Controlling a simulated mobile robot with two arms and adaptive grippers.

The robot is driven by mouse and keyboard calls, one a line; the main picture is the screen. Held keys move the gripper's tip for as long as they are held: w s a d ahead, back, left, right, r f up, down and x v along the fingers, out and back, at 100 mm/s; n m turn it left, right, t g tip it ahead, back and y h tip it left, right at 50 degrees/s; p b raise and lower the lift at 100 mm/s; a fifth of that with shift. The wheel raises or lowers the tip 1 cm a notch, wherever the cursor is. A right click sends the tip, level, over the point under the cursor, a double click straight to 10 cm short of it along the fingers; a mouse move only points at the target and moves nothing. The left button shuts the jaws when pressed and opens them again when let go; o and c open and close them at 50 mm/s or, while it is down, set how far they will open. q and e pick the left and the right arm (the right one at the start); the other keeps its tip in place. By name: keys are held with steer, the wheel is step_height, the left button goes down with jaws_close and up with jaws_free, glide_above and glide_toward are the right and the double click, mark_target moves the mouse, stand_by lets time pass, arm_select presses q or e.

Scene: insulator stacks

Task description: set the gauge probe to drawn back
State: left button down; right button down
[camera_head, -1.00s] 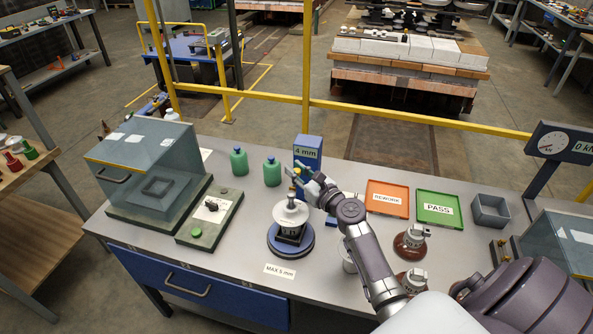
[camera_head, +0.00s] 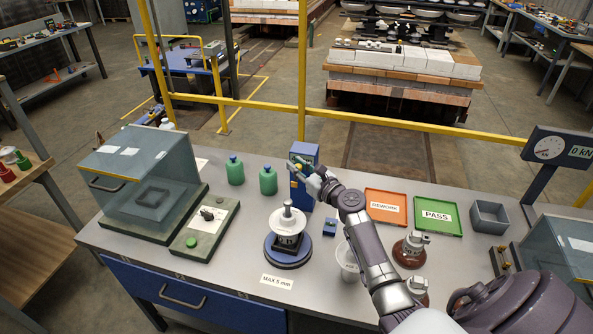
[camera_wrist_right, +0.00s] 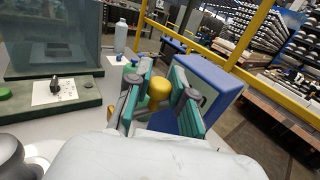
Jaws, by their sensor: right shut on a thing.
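The gauge is an upright blue box (camera_head: 306,153) at the back of the bench; it also shows in the right wrist view (camera_wrist_right: 213,82). My right gripper (camera_head: 297,171) is in front of it and covers much of its face. In the right wrist view a yellow knob (camera_wrist_right: 159,90) sits between the teal finger pads of my right gripper (camera_wrist_right: 160,98), which is shut on it. The probe itself cannot be made out clearly. A white insulator (camera_head: 287,222) with a grey pin stands on a round blue base (camera_head: 289,259) nearer the front. My left gripper is not in view.
A glass-covered case (camera_head: 130,165) and a green-grey plate (camera_head: 205,228) stand at the left. Two green bottles (camera_head: 268,181) stand left of the gauge. A small blue block (camera_head: 329,228), a white cup (camera_head: 346,262) and brown insulators (camera_head: 410,250) are near my right arm.

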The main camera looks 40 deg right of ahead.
steer(key=c, duration=1)
jaws_free()
steer(key=shift+w+d, duration=0.1)
steer(key=shift+d, duration=0.1)
steer(key=shift+a, duration=0.1)
steer(key=s+a, duration=0.3)
steer(key=s, duration=1.4)
steer(key=s+a+f+n+g+y, duration=0.1)
steer(key=s+a+f+n+g, duration=0.1)
steer(key=a+n, duration=0.3)
steer(key=s+a+f+n+g+y, duration=0.1)
steer(key=s+a+f+n+g, duration=0.1)
steer(key=a+n, duration=0.4)
steer(key=s+a+f+n+g+y, duration=0.2)
steer(key=a+f+n, duration=0.3)
steer(key=n, duration=0.3)
steer(key=shift+s+a+g+b, duration=0.2)
steer(key=shift+s+g+b, duration=0.2)
steer(key=shift+g, duration=0.4)
